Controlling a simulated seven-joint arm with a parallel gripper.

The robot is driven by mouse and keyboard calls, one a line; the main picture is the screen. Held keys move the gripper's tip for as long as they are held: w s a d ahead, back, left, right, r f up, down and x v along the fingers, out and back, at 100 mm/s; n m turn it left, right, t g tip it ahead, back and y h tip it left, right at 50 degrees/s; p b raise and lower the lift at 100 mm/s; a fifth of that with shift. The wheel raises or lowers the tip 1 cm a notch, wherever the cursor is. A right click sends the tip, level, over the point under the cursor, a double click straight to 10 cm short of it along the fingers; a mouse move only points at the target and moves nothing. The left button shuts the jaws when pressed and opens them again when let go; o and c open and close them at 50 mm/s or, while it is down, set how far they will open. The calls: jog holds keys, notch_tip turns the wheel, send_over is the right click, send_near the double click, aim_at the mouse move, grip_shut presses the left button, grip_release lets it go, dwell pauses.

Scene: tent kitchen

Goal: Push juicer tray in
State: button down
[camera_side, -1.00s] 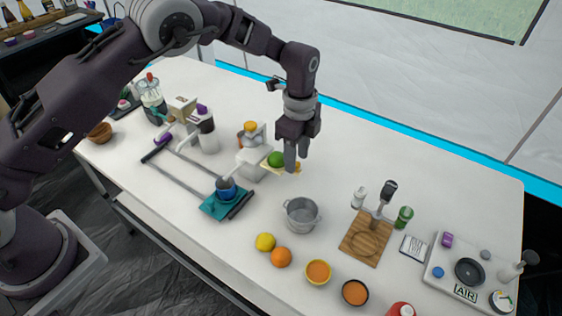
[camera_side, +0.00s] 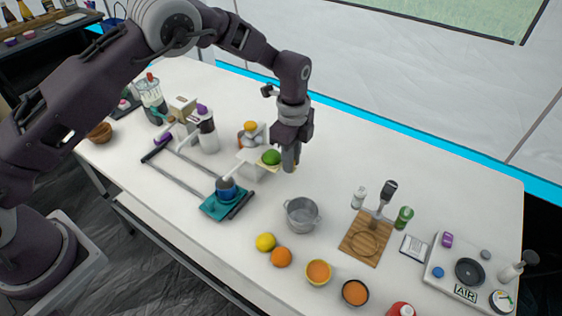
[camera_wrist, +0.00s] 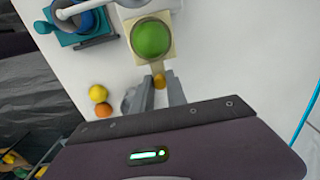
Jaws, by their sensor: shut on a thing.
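The white juicer (camera_side: 249,168) stands mid-table with an orange top. Its pale yellow tray (camera_wrist: 139,54) sticks out to the right in the side view and carries a round green fruit (camera_side: 271,157), also seen in the wrist view (camera_wrist: 151,38). The tray's narrow handle ends in an orange knob (camera_wrist: 158,80). My gripper (camera_side: 289,170) points down at this handle end. In the wrist view its fingers (camera_wrist: 161,85) stand on both sides of the knob, shut on the handle end. The tray's inner end is hidden.
A grey pot (camera_side: 302,214) stands to the front right of my gripper. A teal stand with a blue pot (camera_side: 226,187) is at front left. A lemon (camera_side: 265,242) and an orange (camera_side: 281,257) lie near the front edge. The table behind my gripper is clear.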

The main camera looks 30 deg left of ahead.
aim_at(270, 153)
jog(key=shift+a, duration=3.15)
jog(key=c, duration=1.3)
grip_release()
jog(key=shift+r, duration=0.1)
notch_tip(270, 153, up, 7)
jog(key=shift+f, duration=0.1)
